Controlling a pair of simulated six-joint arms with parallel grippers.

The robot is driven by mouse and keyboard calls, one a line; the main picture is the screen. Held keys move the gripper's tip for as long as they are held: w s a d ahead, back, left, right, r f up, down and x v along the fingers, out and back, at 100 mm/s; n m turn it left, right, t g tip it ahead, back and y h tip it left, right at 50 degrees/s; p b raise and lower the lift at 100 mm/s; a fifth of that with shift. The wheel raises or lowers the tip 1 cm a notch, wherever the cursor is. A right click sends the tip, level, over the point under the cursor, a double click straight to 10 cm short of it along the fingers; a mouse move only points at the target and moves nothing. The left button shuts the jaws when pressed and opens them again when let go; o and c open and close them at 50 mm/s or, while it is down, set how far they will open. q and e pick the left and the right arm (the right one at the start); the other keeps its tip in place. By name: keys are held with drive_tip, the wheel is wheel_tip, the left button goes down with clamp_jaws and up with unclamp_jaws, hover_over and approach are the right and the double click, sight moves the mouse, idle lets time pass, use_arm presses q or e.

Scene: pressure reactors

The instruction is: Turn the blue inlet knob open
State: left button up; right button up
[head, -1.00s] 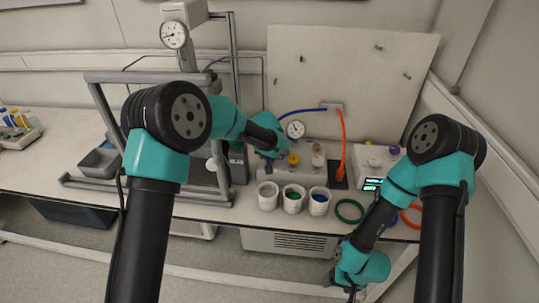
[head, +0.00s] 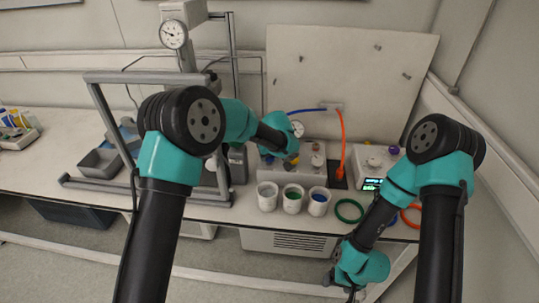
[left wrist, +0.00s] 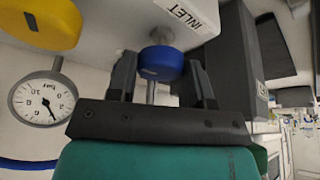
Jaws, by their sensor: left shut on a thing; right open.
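The blue inlet knob (left wrist: 162,63) sits on a stem below the INLET label (left wrist: 189,15) in the left wrist view. My left gripper (left wrist: 158,75) is shut on it, with one dark finger on each side. In the head view my left gripper (head: 284,153) is at the pale reactor block (head: 316,174), and my arm hides the blue knob there. My right gripper (head: 346,285) is open and low at the front of the bench, away from the reactor block.
A yellow knob (left wrist: 38,22) and a round pressure gauge (left wrist: 42,103) are close beside my left gripper. Three white cups (head: 267,198) stand in front of the block. A blue hose (head: 302,111) and an orange hose (head: 342,146) run behind it.

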use_arm(q)
drive_tip(key=o, duration=0.9)
drive_tip(key=shift+r, duration=0.1)
drive_tip(key=v, duration=1.7)
drive_tip(key=shift+r, duration=0.15)
drive_tip(key=shift+s, duration=0.15)
